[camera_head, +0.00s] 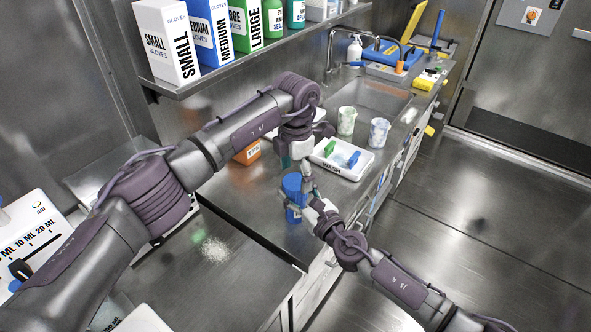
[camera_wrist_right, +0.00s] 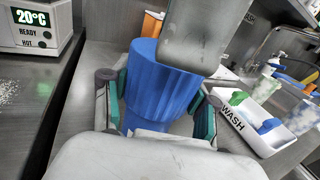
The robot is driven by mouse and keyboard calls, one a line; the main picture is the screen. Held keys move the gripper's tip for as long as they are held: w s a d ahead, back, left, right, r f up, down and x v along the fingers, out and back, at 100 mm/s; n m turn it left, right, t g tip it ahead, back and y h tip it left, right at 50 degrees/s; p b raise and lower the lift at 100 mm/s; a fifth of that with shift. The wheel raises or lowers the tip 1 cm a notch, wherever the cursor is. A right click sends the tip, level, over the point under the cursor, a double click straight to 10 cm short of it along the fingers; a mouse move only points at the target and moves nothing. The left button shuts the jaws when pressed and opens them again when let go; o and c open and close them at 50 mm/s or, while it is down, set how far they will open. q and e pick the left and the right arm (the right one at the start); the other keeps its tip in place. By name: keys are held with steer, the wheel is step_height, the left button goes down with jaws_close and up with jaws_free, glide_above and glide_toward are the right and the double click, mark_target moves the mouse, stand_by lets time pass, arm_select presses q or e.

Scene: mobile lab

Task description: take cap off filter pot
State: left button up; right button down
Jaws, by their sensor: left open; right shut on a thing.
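A blue ribbed filter pot (camera_head: 292,183) stands upright over the steel counter, and its large ribbed upper part (camera_wrist_right: 160,85) fills the middle of the right wrist view. My right gripper (camera_wrist_right: 160,103) has its teal fingers shut on the pot from both sides; it also shows in the head view (camera_head: 305,198). I cannot make out a separate cap. My left gripper (camera_head: 302,172) is open and points down close above and beside the pot. A grey blurred block, seemingly part of it, covers the pot's top right in the wrist view.
A white WASH tray (camera_head: 325,163) with green and blue pieces lies behind the pot, near two patterned cups (camera_head: 346,121) (camera_head: 379,132) by the sink. An orange box (camera_head: 247,153) stands behind my left arm. A heater display (camera_wrist_right: 38,20) is at left. The front counter is mostly clear.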

mark_target(296, 181)
arm_select(q)
steer(key=shift+f, duration=2.25)
steer(key=c, duration=1.2)
steer(key=shift+n, duration=1.7)
steer(key=o, duration=1.3)
steer(key=shift+c, duration=0.2)
steer(key=shift+r, duration=0.1)
